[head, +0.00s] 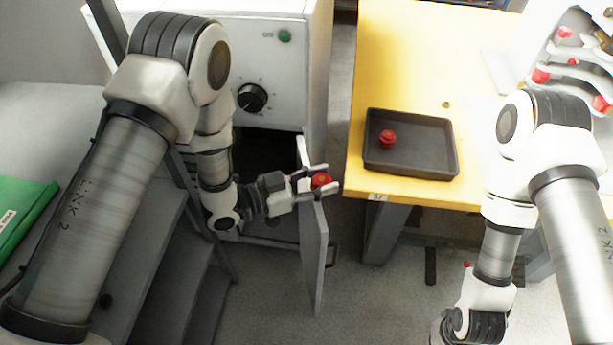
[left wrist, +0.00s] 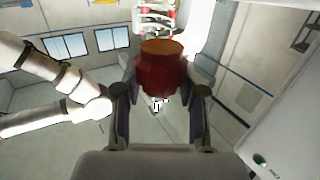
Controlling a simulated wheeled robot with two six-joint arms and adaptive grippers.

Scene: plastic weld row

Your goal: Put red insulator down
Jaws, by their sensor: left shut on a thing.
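My left gripper (head: 318,183) is shut on a red insulator (head: 321,180), held in the air near the open door of the white machine, left of the yellow table. In the left wrist view the red insulator (left wrist: 162,70) sits between the two fingers of my left gripper (left wrist: 160,100). A second red insulator (head: 388,138) stands in the left part of a black tray (head: 425,174) on the yellow table. My right arm comes in at the right of the head view; its gripper is out of the picture.
The yellow table (head: 400,60) has free room behind the tray. The white machine (head: 270,60) has an open door (head: 314,255) below my left gripper. A white rack (head: 585,75) with red parts stands at the far right. A green folder (head: 20,215) lies at the left.

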